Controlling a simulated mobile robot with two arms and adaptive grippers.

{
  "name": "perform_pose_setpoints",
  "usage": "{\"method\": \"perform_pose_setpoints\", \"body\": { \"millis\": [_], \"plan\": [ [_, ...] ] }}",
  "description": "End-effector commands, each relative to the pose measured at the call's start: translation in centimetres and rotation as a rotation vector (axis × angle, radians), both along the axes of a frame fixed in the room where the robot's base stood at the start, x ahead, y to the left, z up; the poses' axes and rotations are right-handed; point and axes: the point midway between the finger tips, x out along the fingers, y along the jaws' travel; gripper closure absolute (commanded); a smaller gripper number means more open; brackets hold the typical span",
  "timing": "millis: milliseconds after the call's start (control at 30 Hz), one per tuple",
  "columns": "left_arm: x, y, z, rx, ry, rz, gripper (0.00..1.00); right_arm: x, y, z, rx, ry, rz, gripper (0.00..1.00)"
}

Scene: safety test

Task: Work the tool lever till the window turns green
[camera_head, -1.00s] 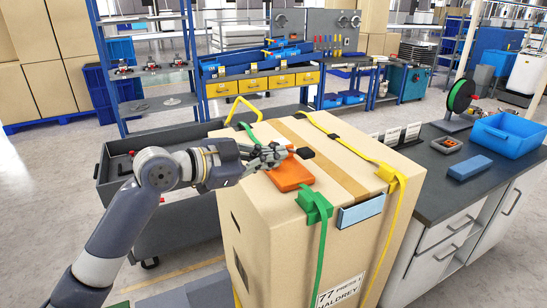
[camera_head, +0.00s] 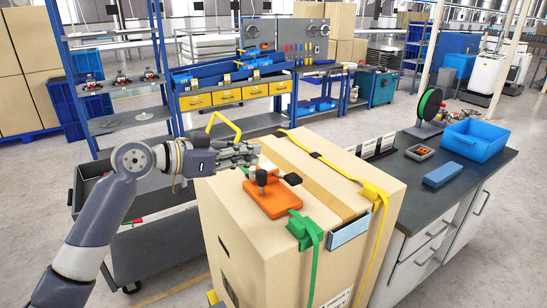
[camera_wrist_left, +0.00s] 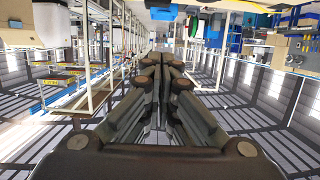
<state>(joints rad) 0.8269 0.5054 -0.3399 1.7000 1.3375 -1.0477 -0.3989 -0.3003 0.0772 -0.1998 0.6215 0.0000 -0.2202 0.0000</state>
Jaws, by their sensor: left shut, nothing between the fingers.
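An orange tool (camera_head: 272,200) lies on top of the tall cardboard box (camera_head: 245,250). It has an upright black post (camera_head: 261,179) and a black lever end (camera_head: 292,179) to the right of the post. I cannot make out a window or its colour on the tool. My left gripper (camera_head: 256,153) is just behind and above the tool, apart from it, pointing right. Its fingers are shut with nothing between them, as the left wrist view also shows (camera_wrist_left: 162,62). The tool is not visible in the left wrist view. My right gripper is not in view.
A green strap with a green buckle (camera_head: 300,229) and a yellow strap with a yellow buckle (camera_head: 373,192) run over the box. A dark cart (camera_head: 150,250) stands at its left. A counter (camera_head: 400,185) at right carries a blue bin (camera_head: 477,139) and a blue block (camera_head: 443,174).

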Motion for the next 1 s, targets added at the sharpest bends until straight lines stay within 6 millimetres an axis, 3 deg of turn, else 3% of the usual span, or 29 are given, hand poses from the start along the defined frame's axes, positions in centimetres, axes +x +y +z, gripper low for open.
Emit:
{"method": "perform_pose_setpoints", "body": {
  "millis": [167,467,933,1000],
  "plan": [
    [0.0,-0.2,0.0,-0.007,0.009,-0.003,1.00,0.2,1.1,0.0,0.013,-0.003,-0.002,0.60],
    [0.5,-0.9,-0.1,-0.007,0.010,-0.003,1.00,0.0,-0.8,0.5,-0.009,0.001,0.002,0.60],
    [5.7,-8.2,-2.0,-0.006,0.010,-0.004,1.00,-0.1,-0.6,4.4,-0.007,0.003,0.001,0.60],
    [5.7,-8.0,-3.5,-0.003,0.015,-0.002,1.00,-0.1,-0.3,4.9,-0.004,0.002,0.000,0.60]
  ]
}}
